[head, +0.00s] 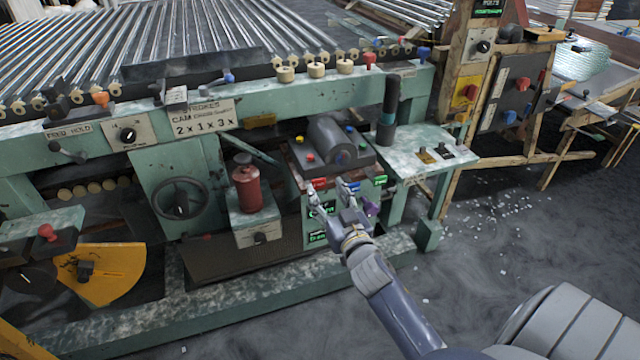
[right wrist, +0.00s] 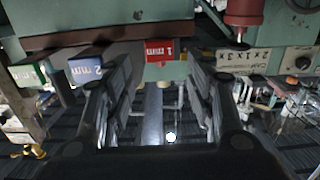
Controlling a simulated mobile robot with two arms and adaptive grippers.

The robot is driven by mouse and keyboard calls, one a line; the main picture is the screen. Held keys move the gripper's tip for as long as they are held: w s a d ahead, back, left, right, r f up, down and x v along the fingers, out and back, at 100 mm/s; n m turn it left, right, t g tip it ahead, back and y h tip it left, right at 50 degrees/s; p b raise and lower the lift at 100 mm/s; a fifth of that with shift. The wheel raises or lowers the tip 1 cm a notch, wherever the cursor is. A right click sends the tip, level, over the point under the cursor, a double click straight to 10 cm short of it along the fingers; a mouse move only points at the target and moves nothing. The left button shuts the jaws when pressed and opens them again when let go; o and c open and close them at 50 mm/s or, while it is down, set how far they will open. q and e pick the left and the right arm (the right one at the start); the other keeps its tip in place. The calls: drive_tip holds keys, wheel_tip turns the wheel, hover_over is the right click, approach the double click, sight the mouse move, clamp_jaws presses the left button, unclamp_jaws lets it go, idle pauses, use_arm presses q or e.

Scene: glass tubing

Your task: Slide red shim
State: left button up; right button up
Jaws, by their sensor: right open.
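The red shim (head: 318,183) is a small red block on the front of the green machine, below the dark roller unit. In the right wrist view the red shim (right wrist: 166,50) shows a white "1 mm" label and lies ahead between the two fingers. My right gripper (head: 327,190) is open and empty, with its fingertips close to the machine front near the red shim. The right gripper's fingers also frame the right wrist view (right wrist: 160,85). I cannot tell whether a finger touches the shim. My left gripper is not in view.
A blue block (right wrist: 90,70) marked "2 mm" and a green block (right wrist: 28,75) sit beside the red one. A purple knob (head: 371,208) is just right of the gripper. A red cylinder (head: 247,188) and a handwheel (head: 180,199) are to the left.

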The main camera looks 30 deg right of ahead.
sight(319, 181)
drive_tip(key=shift+x, duration=2.35)
clamp_jaws()
